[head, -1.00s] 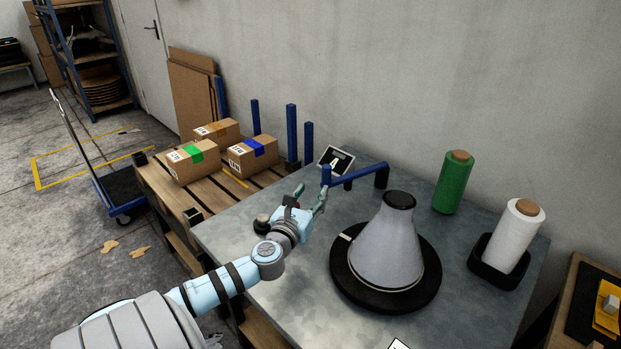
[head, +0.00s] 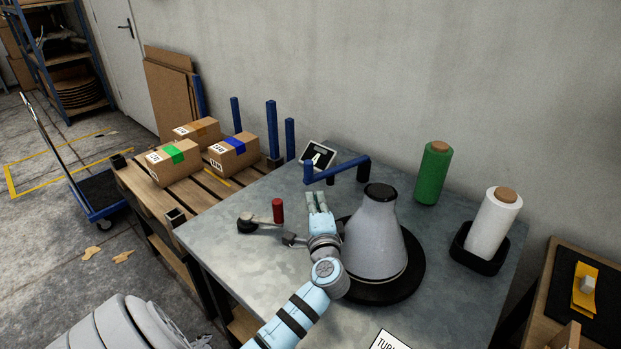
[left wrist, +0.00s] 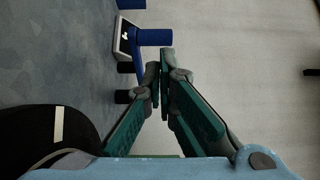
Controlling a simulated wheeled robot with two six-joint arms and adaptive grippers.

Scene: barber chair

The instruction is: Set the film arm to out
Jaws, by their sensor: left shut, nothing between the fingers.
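The film arm (head: 338,167) is a blue bar behind the grey cone, with a blue upright post at its left end and a dark blue post at its right end. It also shows at the top of the left wrist view (left wrist: 152,37). My left gripper (head: 318,197) is in front of the bar, left of the cone, with its fingers pointing toward the back wall. The fingers are shut and empty; in the left wrist view the fingertips (left wrist: 164,62) meet just below the bar, apparently apart from it. My right gripper is not in view.
The grey cone (head: 372,240) stands on a black turntable (head: 412,270). A red-handled crank (head: 278,211) is left of my gripper. A tilted label panel (head: 317,155) stands behind the arm. Green (head: 433,172) and white (head: 492,228) film rolls stand right. Boxes lie on a pallet at left.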

